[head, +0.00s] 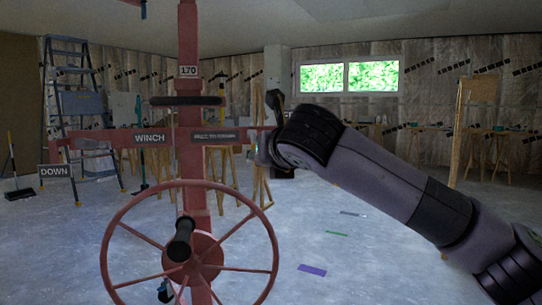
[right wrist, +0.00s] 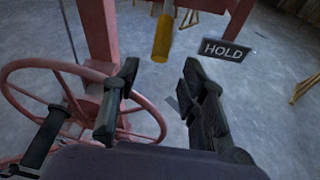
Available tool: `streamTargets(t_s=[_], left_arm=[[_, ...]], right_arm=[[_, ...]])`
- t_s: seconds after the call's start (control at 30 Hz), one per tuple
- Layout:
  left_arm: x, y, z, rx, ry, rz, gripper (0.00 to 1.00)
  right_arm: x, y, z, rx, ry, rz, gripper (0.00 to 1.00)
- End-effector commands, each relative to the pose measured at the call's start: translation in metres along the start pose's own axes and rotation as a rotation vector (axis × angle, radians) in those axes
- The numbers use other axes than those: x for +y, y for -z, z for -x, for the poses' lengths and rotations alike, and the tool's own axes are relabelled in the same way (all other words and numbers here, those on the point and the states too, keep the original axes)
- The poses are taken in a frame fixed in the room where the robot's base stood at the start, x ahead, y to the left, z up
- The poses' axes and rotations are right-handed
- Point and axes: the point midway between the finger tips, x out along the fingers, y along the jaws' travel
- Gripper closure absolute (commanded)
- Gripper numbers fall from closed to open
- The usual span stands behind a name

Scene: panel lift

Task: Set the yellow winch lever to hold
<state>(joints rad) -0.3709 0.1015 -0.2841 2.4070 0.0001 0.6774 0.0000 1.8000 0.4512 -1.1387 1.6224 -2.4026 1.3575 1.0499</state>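The yellow winch lever (right wrist: 162,38) shows in the right wrist view as a yellow grip on a thin rod, just ahead of my right gripper (right wrist: 160,70). The two dark fingers are open and apart, with the grip beyond the gap between their tips; I see no contact. The HOLD sign (right wrist: 227,51) is just right of the lever. In the head view the red winch frame (head: 193,100) carries a WINCH label (head: 149,139), and a DOWN sign (head: 54,171) is at its left. I cannot make out the lever there. My left gripper is not in view.
A red handwheel (head: 118,228) with a dark crank handle (head: 180,240) stands in front of the post; it also shows left of my right gripper (right wrist: 20,75). A stepladder (head: 75,110) stands behind at left. The floor at centre right is mostly clear.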

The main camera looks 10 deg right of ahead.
Motion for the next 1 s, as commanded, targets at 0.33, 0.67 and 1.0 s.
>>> streamTargets(t_s=[0.33, 0.67, 1.0], left_arm=[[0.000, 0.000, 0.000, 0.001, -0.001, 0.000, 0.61], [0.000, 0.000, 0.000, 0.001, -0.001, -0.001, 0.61], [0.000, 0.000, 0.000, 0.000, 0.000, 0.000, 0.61]], right_arm=[[0.000, 0.000, 0.044, 0.000, 0.000, 0.001, 0.61], [0.000, 0.000, 0.045, 0.000, 0.000, 0.001, 0.61], [0.000, 0.000, 0.045, 0.000, 0.000, 0.001, 0.61]])
